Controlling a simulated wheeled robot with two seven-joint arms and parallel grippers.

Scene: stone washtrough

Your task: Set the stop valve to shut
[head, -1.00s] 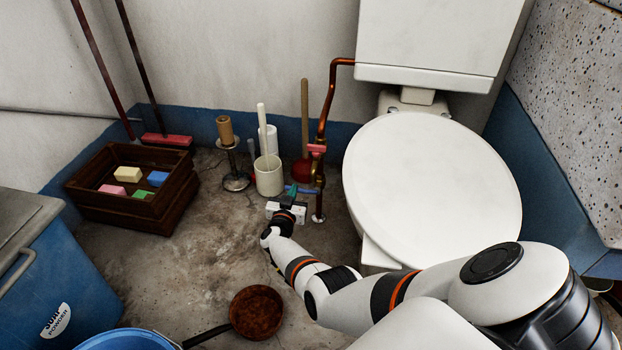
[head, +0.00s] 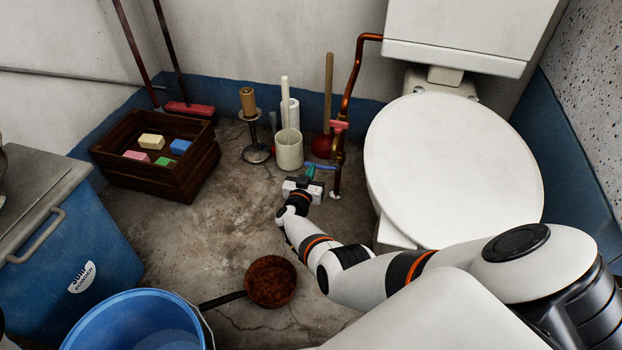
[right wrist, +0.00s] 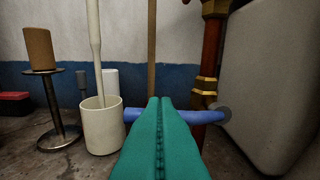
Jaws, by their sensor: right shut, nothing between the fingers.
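A copper pipe (head: 347,95) runs down the wall beside the toilet to the floor. It carries a pink-red handle (head: 340,125) and, lower down, a blue lever (head: 323,166); I cannot tell which one is the stop valve. In the right wrist view the blue lever (right wrist: 205,116) lies about level across the pipe (right wrist: 210,60) and sticks out to its left. My right gripper (head: 311,171) is low beside the lever. Its green fingers (right wrist: 159,100) are shut and empty, and hide the lever's middle. I cannot tell whether they touch it. My left gripper is out of view.
The toilet (head: 455,165) stands close right of the pipe. A white pot (head: 289,150) with a brush, a plunger (head: 322,146) and a candle stand (head: 256,150) are to the left. A wooden crate (head: 180,180), blue bucket (head: 135,322) and rusty pan (head: 270,281) are on the floor.

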